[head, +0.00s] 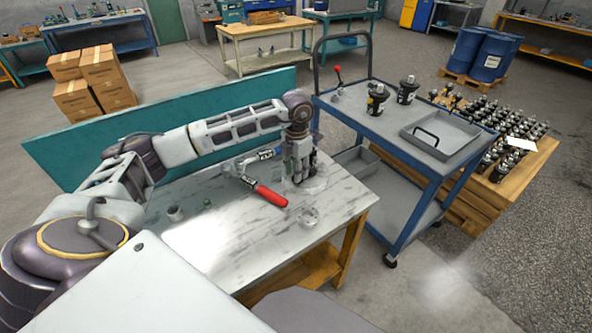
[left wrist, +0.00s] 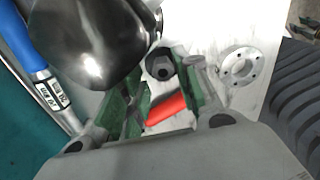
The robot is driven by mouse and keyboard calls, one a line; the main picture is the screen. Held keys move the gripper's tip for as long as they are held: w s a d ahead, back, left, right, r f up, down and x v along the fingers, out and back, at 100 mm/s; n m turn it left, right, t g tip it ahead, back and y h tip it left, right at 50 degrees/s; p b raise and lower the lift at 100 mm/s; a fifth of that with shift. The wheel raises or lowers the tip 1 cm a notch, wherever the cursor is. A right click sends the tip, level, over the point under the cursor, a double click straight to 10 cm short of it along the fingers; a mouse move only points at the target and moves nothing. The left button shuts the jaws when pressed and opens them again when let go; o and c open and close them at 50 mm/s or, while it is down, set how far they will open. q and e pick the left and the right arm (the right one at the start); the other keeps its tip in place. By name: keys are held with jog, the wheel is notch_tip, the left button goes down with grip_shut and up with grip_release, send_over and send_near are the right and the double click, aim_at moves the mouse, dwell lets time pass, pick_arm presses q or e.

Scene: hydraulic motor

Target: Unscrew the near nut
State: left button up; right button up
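My left gripper (head: 298,172) points down over the motor spot at the right part of the marble-topped table. In the left wrist view the green-padded fingers of the gripper (left wrist: 161,78) are spread apart. A small dark nut (left wrist: 160,65) shows between the fingertips, with no clear contact. A large shiny dark metal body (left wrist: 108,45) stands beside it; in the head view the gripper hides most of it. A red-handled wrench (head: 270,195) lies just left of the gripper, and its handle (left wrist: 167,108) shows between the fingers. My right gripper is not in view.
A round holed flange (head: 310,216) lies near the table's front edge; it shows in the left wrist view (left wrist: 240,66). A small cup (head: 175,213) and a green nut (head: 207,203) sit left. A blue cart (head: 400,135) stands right.

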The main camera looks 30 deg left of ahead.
pick_arm(q)
jog(key=shift+w+d+r, duration=0.25)
jog(key=shift+d+r, duration=0.1)
jog(key=shift+d, duration=0.1)
dwell(0.3)
jog(key=shift+c, duration=0.3)
grip_shut()
jog(key=shift+d, duration=0.1)
jog(key=shift+n+p, duration=0.4)
jog(key=shift+n, duration=0.7)
jog(key=shift+o, duration=0.3)
grip_release()
jog(key=shift+w+d, duration=0.1)
jog(key=shift+s+a+f, duration=0.25)
jog(key=shift+a+f, duration=0.1)
jog(key=shift+a, duration=0.2)
